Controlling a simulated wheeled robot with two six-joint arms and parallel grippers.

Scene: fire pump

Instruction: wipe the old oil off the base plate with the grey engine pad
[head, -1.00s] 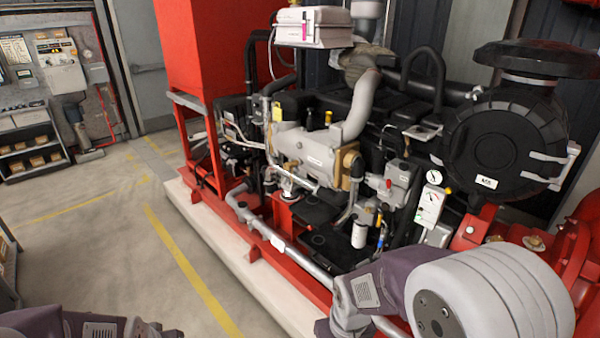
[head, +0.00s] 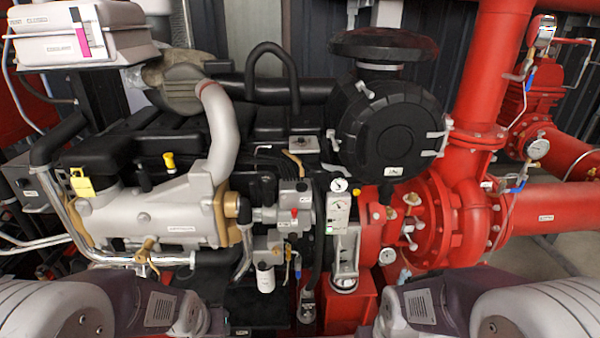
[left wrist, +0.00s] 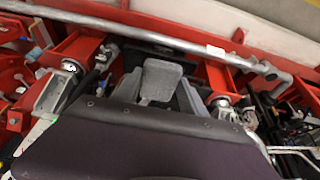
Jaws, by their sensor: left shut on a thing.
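In the left wrist view my left gripper (left wrist: 160,92) reaches down between red frame parts. Its fingers are shut on a light grey block, the grey engine pad (left wrist: 162,76). A dark flat surface, which looks like the base plate (left wrist: 187,54), shows beyond and around the pad. I cannot tell whether the pad touches it, and no oil can be made out. In the head view dark plate also shows low under the engine (head: 258,302). Both my forearms come in at the bottom corners there, but neither gripper's fingers show.
The grey engine block (head: 165,215) with pipes and a small white filter (head: 265,277) stands close ahead. The red pump (head: 455,215) is at the right. In the left wrist view a grey pipe (left wrist: 190,33) and red rails (left wrist: 216,76) border the narrow space.

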